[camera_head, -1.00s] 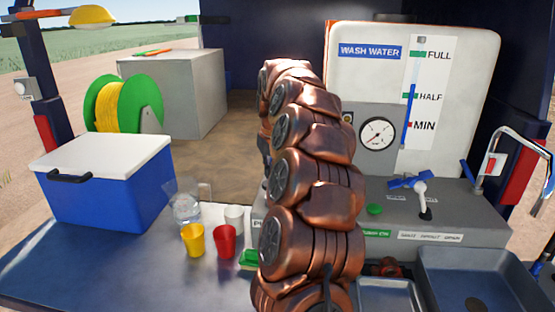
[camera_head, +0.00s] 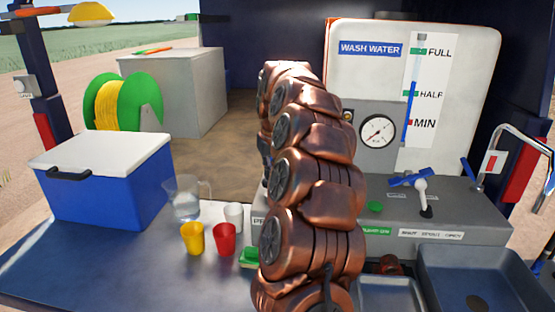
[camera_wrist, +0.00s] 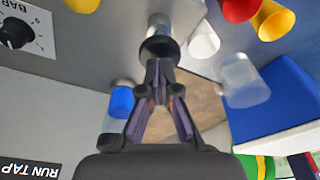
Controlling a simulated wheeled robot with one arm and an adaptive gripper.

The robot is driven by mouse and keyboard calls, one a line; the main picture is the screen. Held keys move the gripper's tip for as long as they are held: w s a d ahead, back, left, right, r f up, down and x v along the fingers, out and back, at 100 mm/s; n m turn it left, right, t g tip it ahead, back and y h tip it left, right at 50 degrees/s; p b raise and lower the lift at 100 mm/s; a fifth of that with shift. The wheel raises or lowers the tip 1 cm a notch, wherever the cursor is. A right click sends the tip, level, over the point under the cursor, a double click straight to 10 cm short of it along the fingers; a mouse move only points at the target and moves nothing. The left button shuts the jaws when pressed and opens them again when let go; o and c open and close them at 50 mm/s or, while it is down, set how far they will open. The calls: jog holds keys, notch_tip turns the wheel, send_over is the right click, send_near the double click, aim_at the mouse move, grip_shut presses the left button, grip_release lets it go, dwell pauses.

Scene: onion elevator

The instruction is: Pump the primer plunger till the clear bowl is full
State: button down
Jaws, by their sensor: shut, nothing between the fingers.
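My gripper (camera_wrist: 158,68) is shut and empty in the wrist view, which looks upside down. Its fingertips meet at a round black knob (camera_wrist: 157,46) on a short grey cylinder (camera_wrist: 160,22), which looks like the primer plunger. The fingertips appear to touch the knob, but I cannot tell firmly. Beside the fingers is a clear vessel with a bright blue part (camera_wrist: 122,100), possibly the clear bowl; its fill level is unclear. In the head view my own copper-coloured arm hides the gripper, the plunger and this vessel.
A clear jug (camera_head: 187,200), white cup (camera_head: 233,217), yellow cup (camera_head: 192,238) and red cup (camera_head: 225,238) stand left of my arm. A blue cooler (camera_head: 105,185) is farther left. A pressure gauge (camera_head: 377,131), blue-handled valve (camera_head: 409,180) and sink (camera_head: 480,285) are on the right.

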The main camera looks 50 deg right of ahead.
jog(key=shift+f+b, duration=1)
jog(key=shift+f, duration=0.75)
jog(key=shift+r, duration=0.2)
jog(key=shift+r+p, duration=0.85)
jog(key=shift+r, duration=1.3)
jog(key=shift+f, duration=0.25)
